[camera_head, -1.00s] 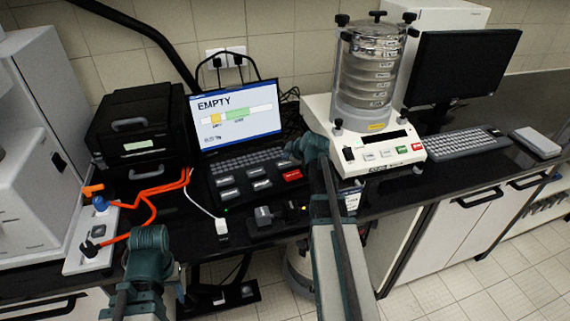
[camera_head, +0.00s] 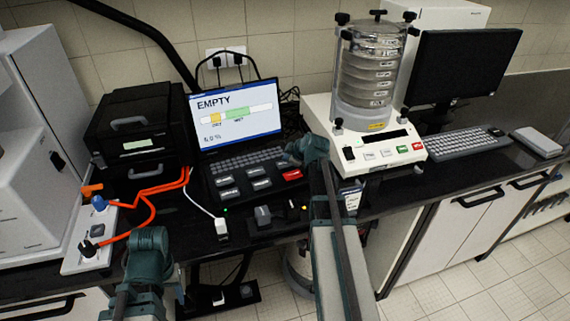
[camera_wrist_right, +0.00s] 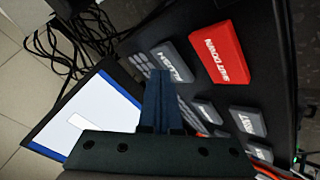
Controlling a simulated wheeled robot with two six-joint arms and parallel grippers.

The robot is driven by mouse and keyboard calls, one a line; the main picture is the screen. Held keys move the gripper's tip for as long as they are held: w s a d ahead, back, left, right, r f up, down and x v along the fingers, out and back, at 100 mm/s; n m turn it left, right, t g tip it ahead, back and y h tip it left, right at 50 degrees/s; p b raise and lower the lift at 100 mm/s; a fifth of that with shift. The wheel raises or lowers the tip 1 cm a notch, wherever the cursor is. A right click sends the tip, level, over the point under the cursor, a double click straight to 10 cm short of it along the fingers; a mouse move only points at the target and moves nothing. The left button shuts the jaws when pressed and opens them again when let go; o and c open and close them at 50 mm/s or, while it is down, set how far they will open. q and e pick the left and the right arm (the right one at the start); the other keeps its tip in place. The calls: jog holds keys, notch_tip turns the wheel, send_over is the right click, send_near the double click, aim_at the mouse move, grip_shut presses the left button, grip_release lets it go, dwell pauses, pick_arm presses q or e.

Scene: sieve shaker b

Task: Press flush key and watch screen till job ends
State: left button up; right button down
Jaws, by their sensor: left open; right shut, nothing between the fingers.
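The laptop-like screen (camera_head: 238,113) reads "EMPTY" over a bar with a yellow and a green section, with a small line of text below. The keypad panel (camera_head: 222,205) in front has several grey keys and one red key (camera_head: 291,175), marked "SHUT DOWN" in the right wrist view (camera_wrist_right: 217,55). The grey flush key (camera_wrist_right: 174,62) lies beside it, just beyond my right fingertips; my gripper hides it in the head view. My right gripper (camera_head: 290,158) is shut and empty over the keypad; contact with the key cannot be told. My left gripper (camera_head: 150,245) is open, low at the bench front.
A sieve shaker (camera_head: 368,95) stands right of the keypad, with a dark monitor (camera_head: 462,65) and keyboard (camera_head: 458,143) beyond. A black printer-like box (camera_head: 138,125) stands left. Orange cables (camera_head: 150,195) run to a white power strip (camera_head: 88,240). A small grey block (camera_head: 263,214) sits in front.

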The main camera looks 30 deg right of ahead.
aim_at(287, 164)
jog(key=shift+f+b, duration=0.45)
jog(key=shift+b, duration=0.05)
dwell(0.4)
jog(key=shift+r, duration=0.1)
dwell(0.3)
jog(key=shift+r+p, duration=0.8)
jog(key=shift+p, duration=0.1)
jog(key=shift+r, duration=0.1)
notch_tip(287, 164, up, 5)
jog(key=p, duration=0.5)
dwell(0.4)
